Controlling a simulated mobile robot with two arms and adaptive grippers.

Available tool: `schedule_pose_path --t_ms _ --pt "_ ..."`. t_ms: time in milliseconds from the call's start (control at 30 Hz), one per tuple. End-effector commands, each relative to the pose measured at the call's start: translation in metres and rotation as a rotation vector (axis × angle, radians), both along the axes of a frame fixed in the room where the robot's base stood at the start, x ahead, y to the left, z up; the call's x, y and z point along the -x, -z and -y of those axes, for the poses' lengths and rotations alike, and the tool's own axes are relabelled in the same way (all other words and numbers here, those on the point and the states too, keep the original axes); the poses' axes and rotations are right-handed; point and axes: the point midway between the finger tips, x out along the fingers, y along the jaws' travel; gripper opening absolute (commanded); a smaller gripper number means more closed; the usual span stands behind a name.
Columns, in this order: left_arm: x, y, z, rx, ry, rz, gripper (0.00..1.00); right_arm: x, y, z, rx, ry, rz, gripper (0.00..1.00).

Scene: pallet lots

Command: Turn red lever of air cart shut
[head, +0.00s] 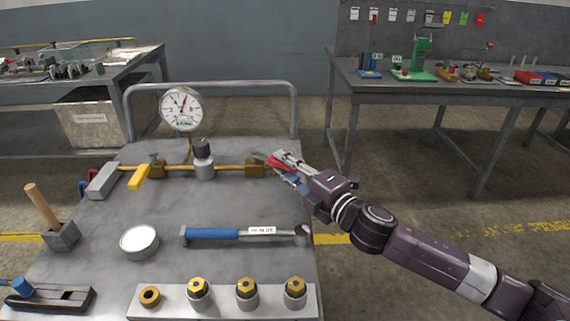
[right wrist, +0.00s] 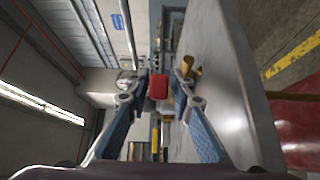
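The air cart (head: 225,215) has a brass pipe along its top with a gauge (head: 181,109) and a grey regulator (head: 203,160). At the pipe's right end is a brass valve (head: 255,168). The red lever (head: 277,163) shows just right of it, partly hidden by my right gripper (head: 276,160). In the right wrist view, the red lever (right wrist: 158,86) appears between my two fingers, with a gap on each side. The right gripper is open. The brass valve (right wrist: 193,72) shows beside one finger. My left gripper is out of view.
A yellow lever (head: 139,177) sits on the left of the pipe. A rail (head: 210,84) rises behind. Floor is clear to the right.

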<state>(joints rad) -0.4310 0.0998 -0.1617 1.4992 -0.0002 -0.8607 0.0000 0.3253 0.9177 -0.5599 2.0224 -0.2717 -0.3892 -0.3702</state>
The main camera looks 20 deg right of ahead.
Motion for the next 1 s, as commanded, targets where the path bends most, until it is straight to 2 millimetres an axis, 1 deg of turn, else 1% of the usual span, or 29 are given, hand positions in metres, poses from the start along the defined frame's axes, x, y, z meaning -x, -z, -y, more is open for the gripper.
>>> schedule_pose_path --t_ms 233,333,467,1000 --pt "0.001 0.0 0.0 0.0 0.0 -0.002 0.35 0.0 -0.001 0.001 0.0 0.001 0.002 0.3" --pt "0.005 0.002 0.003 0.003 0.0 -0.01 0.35 0.0 -0.001 0.001 0.0 0.001 0.002 0.3" --pt "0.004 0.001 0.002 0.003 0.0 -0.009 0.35 0.006 0.0 0.003 0.001 0.001 0.001 0.3" --pt "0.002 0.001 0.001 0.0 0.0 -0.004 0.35 0.072 0.001 0.025 0.001 -0.001 -0.002 0.3"
